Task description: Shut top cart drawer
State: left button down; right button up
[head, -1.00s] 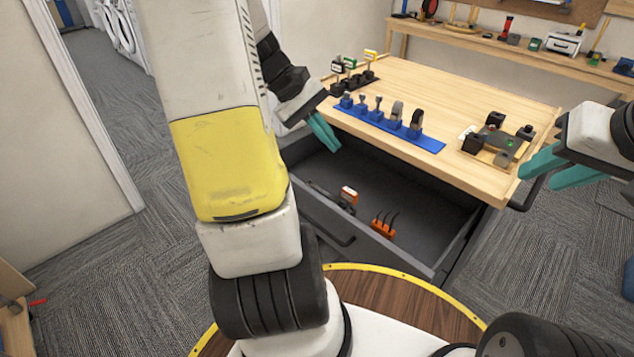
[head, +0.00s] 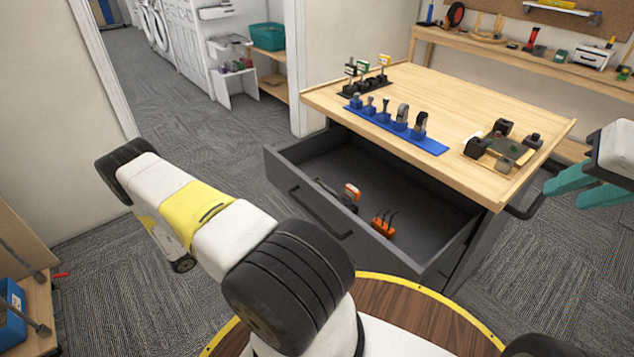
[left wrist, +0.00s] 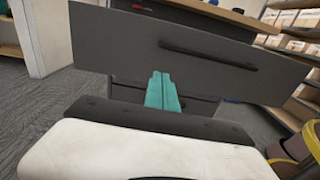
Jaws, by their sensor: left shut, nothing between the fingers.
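The top cart drawer (head: 287,183) stands pulled out from under the wooden cart top (head: 470,97). A dark bar handle (head: 318,213) runs along its front. Inside lie a dark tool with an orange-and-white end (head: 351,194) and an orange tool piece (head: 383,224). My left gripper is hidden in the head view, where only its arm shows. Contact cannot be told. My right gripper (head: 552,196) has its teal fingers apart beside the cart's right side.
On the cart top stand a blue tool rack (head: 395,129), a black rack (head: 362,87) and a wooden fixture (head: 497,150). A workbench (head: 520,62) runs along the back wall. Carpet left of the drawer is clear. A low wooden shelf (head: 40,295) stands at lower left.

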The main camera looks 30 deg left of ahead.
aim_at(299, 195)
pick_arm(q)
jog(key=x, duration=1.3)
jog(key=shift+w+f, duration=0.25)
jog(key=shift+w, duration=0.05)
jog(key=shift+w+d, duration=0.1)
